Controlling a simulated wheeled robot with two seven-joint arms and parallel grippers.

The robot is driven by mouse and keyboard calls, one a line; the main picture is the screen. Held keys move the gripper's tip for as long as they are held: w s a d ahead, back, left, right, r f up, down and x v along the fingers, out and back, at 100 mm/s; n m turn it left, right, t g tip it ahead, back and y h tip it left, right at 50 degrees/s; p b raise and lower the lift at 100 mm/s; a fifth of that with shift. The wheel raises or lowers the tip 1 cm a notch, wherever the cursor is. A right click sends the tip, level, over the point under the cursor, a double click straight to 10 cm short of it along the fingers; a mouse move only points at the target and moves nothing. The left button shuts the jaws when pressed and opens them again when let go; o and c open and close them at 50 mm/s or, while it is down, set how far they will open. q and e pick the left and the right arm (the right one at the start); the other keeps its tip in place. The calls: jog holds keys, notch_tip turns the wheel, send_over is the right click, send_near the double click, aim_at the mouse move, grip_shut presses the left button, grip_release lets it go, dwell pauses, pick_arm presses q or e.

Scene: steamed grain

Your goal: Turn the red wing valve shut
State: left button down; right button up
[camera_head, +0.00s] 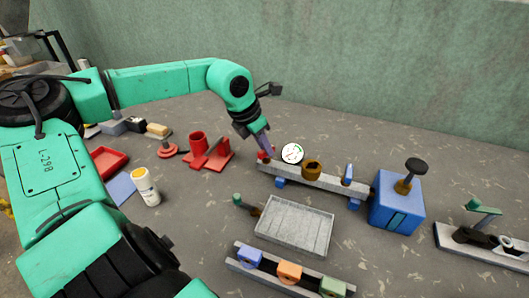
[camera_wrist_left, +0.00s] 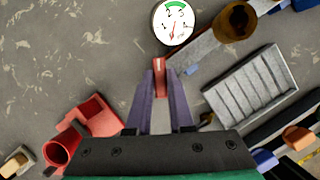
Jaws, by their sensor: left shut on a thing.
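The red wing valve (camera_head: 265,154) sits at the left end of a grey rail, beside a round white gauge (camera_head: 292,153) with a green arc. In the left wrist view the valve's red wing (camera_wrist_left: 160,65) stands between the purple fingertips. My left gripper (camera_head: 264,146) reaches down to it and is shut on it; it also shows in the left wrist view (camera_wrist_left: 160,73). The gauge (camera_wrist_left: 173,22) is just past the fingertips, its red needle pointing downward in that view. The fingers hide part of the valve. My right gripper is not in view.
The grey rail (camera_head: 325,182) also carries a brown cup-like fitting (camera_head: 312,169) and a blue lever (camera_head: 347,173). A blue box (camera_head: 397,203) stands at its right end. A grey ribbed tray (camera_head: 295,227) lies in front. Red stands (camera_head: 209,153) and a white bottle (camera_head: 145,187) are left.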

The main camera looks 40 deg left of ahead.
pick_arm(q)
jog(key=n+y+b, duration=0.1)
jog(key=n+b, duration=0.3)
jog(key=shift+f+y, duration=0.2)
jog(key=shift+y, duration=0.2)
jog(key=shift+d+r+n+y+b, duration=0.1)
jog(key=shift+n+y+b, duration=0.1)
jog(key=shift+n+b, duration=0.4)
jog(key=shift+d+r+n+y+b, duration=0.1)
jog(key=shift+n+y+b, duration=0.1)
jog(key=shift+n+b, duration=0.4)
jog(key=shift+a, duration=0.1)
jog(key=c, duration=0.8)
grip_release()
jog(key=shift+r, duration=0.15)
jog(key=v, duration=1.4)
jog(key=shift+r, duration=0.25)
